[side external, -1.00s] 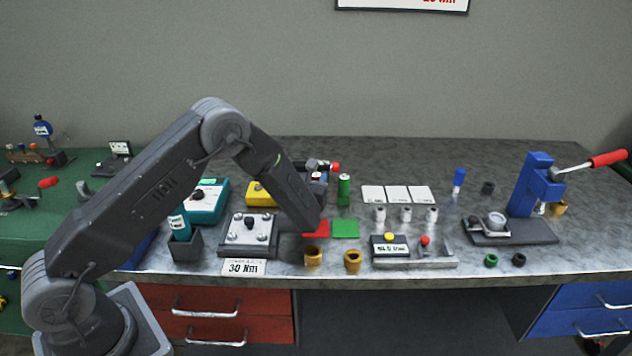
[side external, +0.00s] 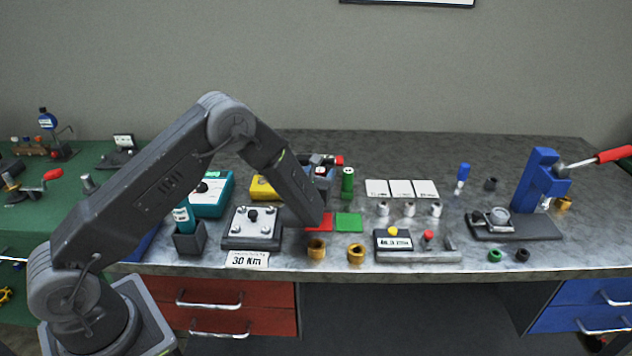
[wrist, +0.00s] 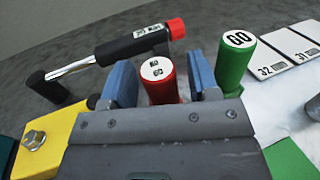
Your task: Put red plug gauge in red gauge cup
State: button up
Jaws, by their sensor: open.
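The red plug gauge (wrist: 160,80) stands upright between my gripper's two blue fingers in the wrist view, its white labelled top facing the camera. My gripper (wrist: 162,76) is open around it, with one finger on each side. In the side view my forearm hides the red gauge and most of the gripper. A flat-looking red square (side external: 319,222) lies on the bench beside a green square (side external: 348,222). I cannot make out a red gauge cup for certain; the red square may be part of it.
A green plug gauge (wrist: 236,62) marked GO stands close right of my gripper. Two brass bushings (side external: 316,250) stand at the bench front.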

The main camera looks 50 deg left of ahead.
jog(key=v, duration=1.2)
jog(key=s+a+r+n+g+y, duration=0.2)
jog(key=s+a+r+n+g, duration=0.2)
jog(key=s+r+n+g, duration=0.4)
jog(key=s+a+r+n+g+y, duration=0.25)
jog(key=s+r+n+g, duration=0.2)
jog(key=s+n, duration=0.55)
jog(key=s+d+r+n+t+h, duration=0.1)
jog(key=s+d+r+n+h, duration=0.3)
jog(key=d+n+h, duration=0.2)
jog(key=s+d+r+n+t+h, duration=0.1)
jog(key=s+d+r+n+h, duration=0.3)
jog(key=s+d+n+h, duration=0.1)
jog(key=d+n+h, duration=0.1)
jog(key=d, duration=0.1)
jog(key=shift+d+n+h, duration=0.3)
jog(key=shift+d+h, duration=0.05)
